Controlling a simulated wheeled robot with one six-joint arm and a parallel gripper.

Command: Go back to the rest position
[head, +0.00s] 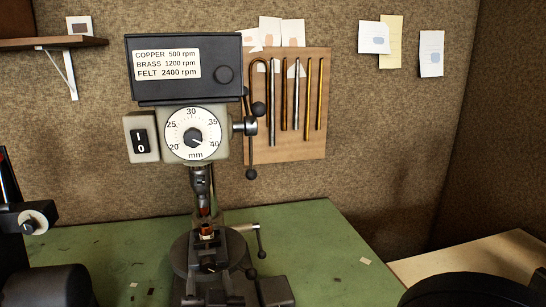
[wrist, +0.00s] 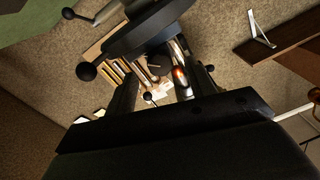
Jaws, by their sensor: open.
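My gripper (wrist: 163,72) shows in the wrist view as two dark fingers spread apart, with a dark palm across the bottom. It is open, and I see nothing clamped between the fingers. Beyond them is the dark underside of a round machine table (wrist: 150,32). A shiny metal part with an orange gleam (wrist: 181,78) shows beside the right finger; I cannot tell whether they touch. I cannot make out my gripper in the head view. There, the drill press (head: 184,68) stands upright, with a small copper-coloured piece (head: 206,232) low on its round table (head: 182,252).
The green bench (head: 325,235) has free room right of the press, with small scraps on it. A dark machine with a pale knob (head: 36,222) is at the left edge. A board with hanging rods (head: 318,145) and a shelf (head: 50,43) are on the wall.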

